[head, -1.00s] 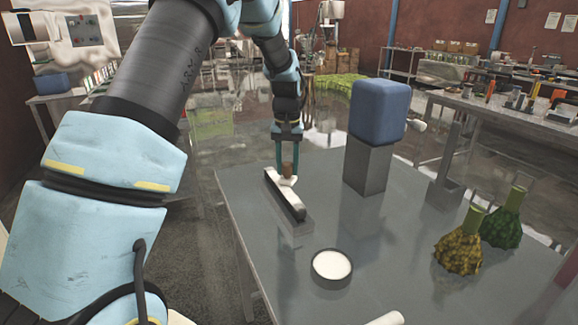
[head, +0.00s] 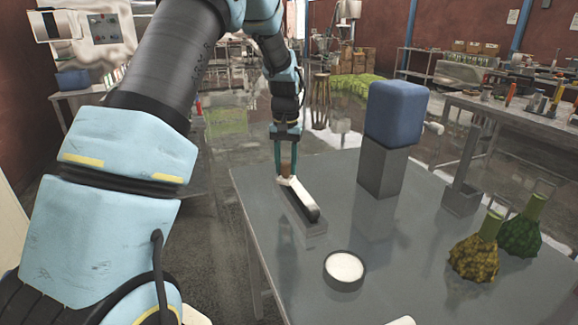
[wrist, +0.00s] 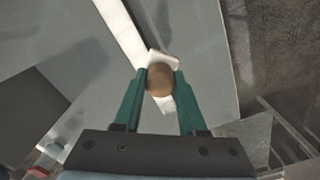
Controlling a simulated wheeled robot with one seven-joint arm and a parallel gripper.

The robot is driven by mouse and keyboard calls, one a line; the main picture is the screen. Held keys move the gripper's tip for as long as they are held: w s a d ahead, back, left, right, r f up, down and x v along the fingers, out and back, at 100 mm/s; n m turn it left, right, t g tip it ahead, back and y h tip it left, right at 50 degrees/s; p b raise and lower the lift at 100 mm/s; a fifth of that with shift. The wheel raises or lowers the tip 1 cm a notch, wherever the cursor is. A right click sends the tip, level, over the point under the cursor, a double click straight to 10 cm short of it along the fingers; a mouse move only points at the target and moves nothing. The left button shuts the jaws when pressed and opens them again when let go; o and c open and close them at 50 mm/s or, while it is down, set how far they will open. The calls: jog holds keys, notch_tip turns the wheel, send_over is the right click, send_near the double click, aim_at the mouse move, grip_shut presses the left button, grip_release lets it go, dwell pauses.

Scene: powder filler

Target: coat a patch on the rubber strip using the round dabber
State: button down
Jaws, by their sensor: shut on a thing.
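My gripper (head: 286,165) is shut on the round dabber's brown handle (head: 286,169), which also shows in the wrist view (wrist: 159,78). The dabber's pale pad (wrist: 164,56) is at the far end of the rubber strip (head: 302,198). It overlaps the strip in both views; I cannot tell whether it presses on it. The strip lies on the table, pale along its length with a dark near end. In the wrist view the strip (wrist: 122,25) runs to the upper left. A dark round dish (head: 329,275) of white powder (head: 344,266) stands nearer, apart from the strip.
On the grey table (head: 262,215), a blue block (head: 397,113) on a grey pedestal (head: 384,171) stands right of the strip. A yellow flask (head: 474,258) and a green flask (head: 521,236) stand at the right. The table between strip and dish is clear.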

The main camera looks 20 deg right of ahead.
jog(key=shift+w+d+r+p, duration=0.15)
jog(key=shift+d+p, duration=0.5)
jog(key=shift+d, duration=1.4)
jog(key=shift+w+a, duration=0.1)
jog(key=shift+w, duration=0.95)
jog(key=shift+s+a, duration=0.2)
jog(key=shift+a, duration=1.75)
jog(key=shift+w+a+p, duration=0.15)
jog(key=shift+w+p, duration=0.15)
jog(key=shift+w, duration=0.45)
jog(key=shift+w+f, duration=0.2)
jog(key=shift+w, duration=0.1)
jog(key=shift+w+d+r+p, duration=0.15)
jog(key=shift+d+p, duration=0.45)
jog(key=shift+d, duration=1.4)
jog(key=shift+w, duration=1)
jog(key=shift+s+a, duration=0.15)
jog(key=shift+a, duration=1.9)
